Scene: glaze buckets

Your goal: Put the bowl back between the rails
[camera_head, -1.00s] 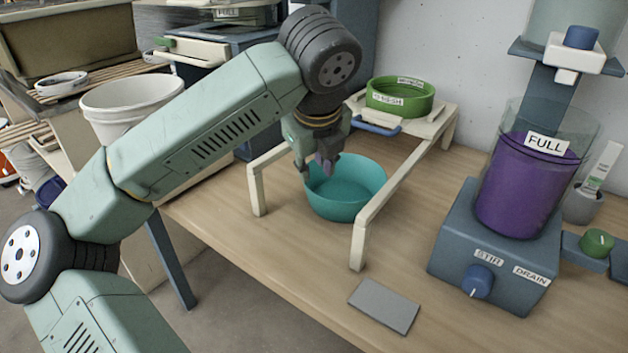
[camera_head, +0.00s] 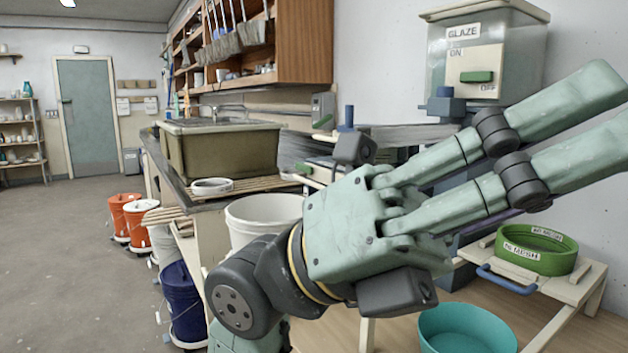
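The teal bowl (camera_head: 465,332) sits low at the right in the head view, on the wooden bench, its lower part cut off by the frame. It appears to stand between the cream rails, the left one (camera_head: 367,333) and the right one (camera_head: 552,328); its exact fit cannot be judged here. My gripper (camera_head: 598,118) is large and close to the camera, well above the bowl and apart from it. Two long green fingers reach right with a gap between them and nothing held. The fingertips run to the right edge of the frame.
A green sieve (camera_head: 540,250) rests on the rail stand beyond the bowl, near a blue handle (camera_head: 508,280). A white bucket (camera_head: 262,222) stands left, partly behind my wrist. A sink (camera_head: 222,150) and orange buckets (camera_head: 133,222) are farther back. Floor at left is clear.

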